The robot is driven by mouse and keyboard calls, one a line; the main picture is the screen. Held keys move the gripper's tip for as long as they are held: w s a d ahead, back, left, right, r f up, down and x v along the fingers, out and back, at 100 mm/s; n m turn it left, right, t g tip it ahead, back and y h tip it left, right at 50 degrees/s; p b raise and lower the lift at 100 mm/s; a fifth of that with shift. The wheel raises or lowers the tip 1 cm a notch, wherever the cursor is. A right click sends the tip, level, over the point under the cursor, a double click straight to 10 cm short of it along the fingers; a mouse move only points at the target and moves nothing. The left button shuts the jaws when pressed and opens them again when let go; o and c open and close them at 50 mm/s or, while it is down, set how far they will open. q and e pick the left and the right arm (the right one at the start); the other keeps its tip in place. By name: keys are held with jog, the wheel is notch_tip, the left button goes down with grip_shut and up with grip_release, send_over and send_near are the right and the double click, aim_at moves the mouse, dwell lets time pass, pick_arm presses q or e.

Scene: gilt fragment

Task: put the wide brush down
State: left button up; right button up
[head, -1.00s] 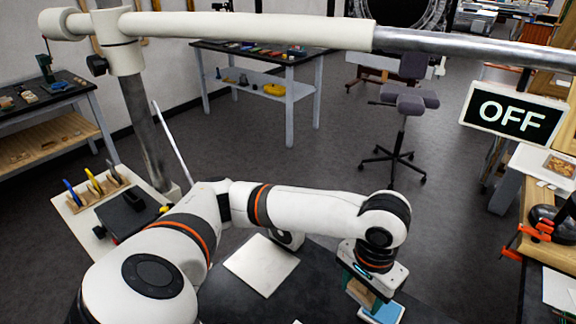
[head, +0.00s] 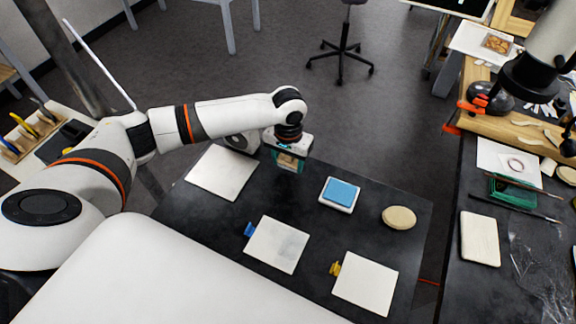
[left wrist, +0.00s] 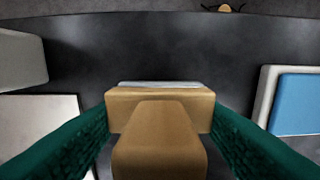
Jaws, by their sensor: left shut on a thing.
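My left gripper (head: 289,164) is shut on the wide brush and hangs at the far edge of the dark table (head: 215,225), left of a blue pad. In the left wrist view the wide brush (left wrist: 158,130) shows as a tan wooden body with a thin pale edge at its far end. The green fingers of my left gripper (left wrist: 158,112) press on both its sides. In the head view the brush is mostly hidden by the gripper, and I cannot tell whether it touches the table. My right gripper is not in view.
A blue pad on a white base (head: 340,193) lies right of the gripper, with an oval tan block (head: 399,217) beyond. A pale square board (head: 222,172) lies to its left. Two pale tiles (head: 276,244) (head: 365,283) lie nearer. Dark table between them is bare.

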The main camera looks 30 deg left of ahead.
aim_at(288, 165)
pick_arm(q)
jog(key=shift+f, duration=1.55)
jog(key=shift+f, duration=0.1)
jog(key=o, duration=0.9)
notch_tip(288, 165, up, 12)
jog(key=shift+r+b, duration=0.15)
jog(key=shift+b, duration=0.65)
jog(key=shift+s, duration=0.1)
